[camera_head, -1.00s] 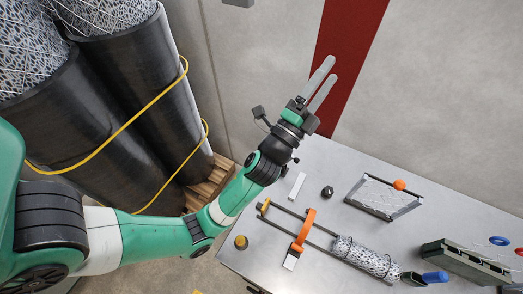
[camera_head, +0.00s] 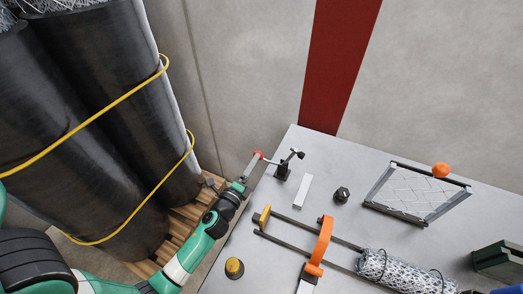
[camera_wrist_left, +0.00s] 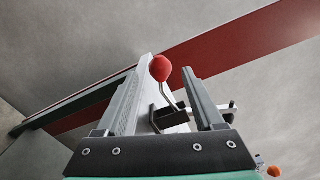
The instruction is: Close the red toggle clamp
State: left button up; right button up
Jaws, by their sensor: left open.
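The toggle clamp (camera_head: 283,172) stands on the table near its far left corner. It has a dark base and a metal lever that reaches left to a red knob (camera_head: 258,155). My left gripper (camera_head: 251,165) is at the table's left edge, with its fingertips close to the knob. In the left wrist view, the open fingers (camera_wrist_left: 163,85) stand on either side of the red knob (camera_wrist_left: 160,68), with a gap showing on each side. The bent lever (camera_wrist_left: 169,96) runs down from the knob to a black part. My right gripper is not in view.
A white strip (camera_head: 303,190) and a black knob (camera_head: 342,195) are right of the clamp. A rail frame with an orange handle (camera_head: 321,240) and mesh roll (camera_head: 400,272) lies in front. Large black rolls (camera_head: 110,120) stand at left. Clear table (camera_head: 330,155) lies behind.

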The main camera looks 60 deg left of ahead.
pick_arm(q)
jog(key=x, duration=0.8)
jog(key=shift+b, duration=0.45)
grip_shut()
dwell(0.7)
